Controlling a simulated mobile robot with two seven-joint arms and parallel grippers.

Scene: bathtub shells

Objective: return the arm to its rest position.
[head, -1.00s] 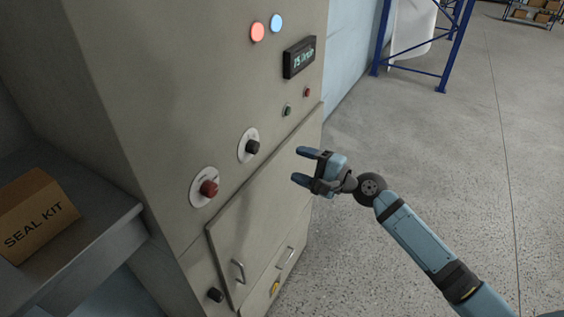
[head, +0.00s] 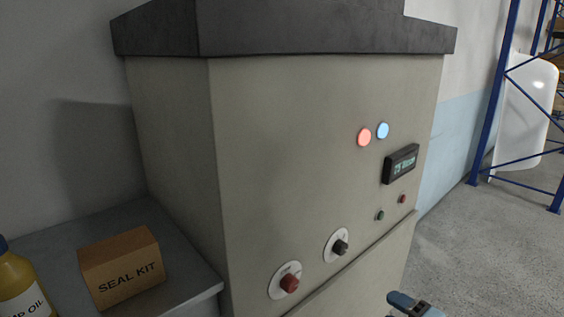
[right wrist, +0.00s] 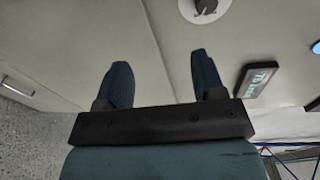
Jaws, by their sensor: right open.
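My right gripper (head: 415,304) shows only in part at the bottom edge of the head view, in front of the lower right part of the grey-beige machine cabinet (head: 270,170). In the right wrist view its two blue fingers (right wrist: 161,68) are spread apart with nothing between them. The cabinet's front lies beyond the fingers, and they appear clear of it. Most of my right arm is below the head picture. My left gripper is in neither view.
The cabinet front carries a red knob (head: 289,283), a black knob (head: 340,247), a display (head: 401,164) and red and blue lights. A SEAL KIT box (head: 122,268) and a yellow oil bottle (head: 22,285) stand on a grey shelf at left. Floor at right is clear before a blue rack (head: 492,95).

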